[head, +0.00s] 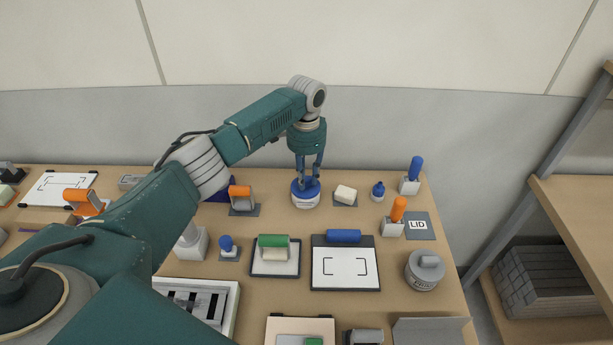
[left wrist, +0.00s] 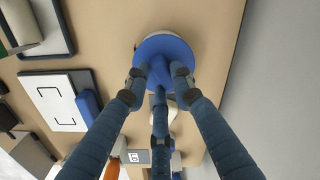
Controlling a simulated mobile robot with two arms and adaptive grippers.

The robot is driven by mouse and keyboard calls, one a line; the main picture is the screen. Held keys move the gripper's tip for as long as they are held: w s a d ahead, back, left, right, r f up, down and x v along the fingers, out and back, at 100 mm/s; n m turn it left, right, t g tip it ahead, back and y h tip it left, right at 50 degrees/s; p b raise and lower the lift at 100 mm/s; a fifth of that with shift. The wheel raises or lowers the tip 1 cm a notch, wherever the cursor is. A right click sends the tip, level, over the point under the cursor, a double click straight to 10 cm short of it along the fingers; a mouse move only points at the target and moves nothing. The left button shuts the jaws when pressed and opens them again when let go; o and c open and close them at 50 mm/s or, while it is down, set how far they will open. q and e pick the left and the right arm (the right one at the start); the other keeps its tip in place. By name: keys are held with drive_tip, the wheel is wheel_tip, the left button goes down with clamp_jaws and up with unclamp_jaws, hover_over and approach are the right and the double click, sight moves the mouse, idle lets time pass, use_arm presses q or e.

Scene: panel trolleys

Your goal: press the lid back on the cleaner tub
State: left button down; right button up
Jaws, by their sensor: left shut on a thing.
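The cleaner tub (head: 306,203) is a small white tub with a blue label, standing near the back of the table. Its round blue lid (head: 298,187) is on top of it and looks level; whether it is fully seated I cannot tell. My left gripper (head: 308,183) comes down from above and is shut on the lid's knob. In the left wrist view, the fingers (left wrist: 160,80) close around the knob at the middle of the blue lid (left wrist: 180,47). A dark mat marked LID (head: 419,233) lies bare at the right. My right gripper is not in view.
Right of the tub are a cream block (head: 346,194), a small blue-capped bottle (head: 378,191) and upright blue (head: 416,167) and orange (head: 398,208) handles. A grey lidded canister (head: 424,270) stands further forward. A wall is close behind the table.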

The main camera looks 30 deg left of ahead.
use_arm(q)
drive_tip(key=shift+p, duration=0.35)
idle(0.7)
drive_tip(key=shift+f+p, duration=0.2)
drive_tip(key=shift+p, duration=0.3)
idle(0.7)
drive_tip(key=c, duration=1.4)
unclamp_jaws()
drive_tip(key=shift+o, duration=0.5)
drive_tip(key=o, duration=0.4)
drive_tip(key=shift+r, duration=0.1)
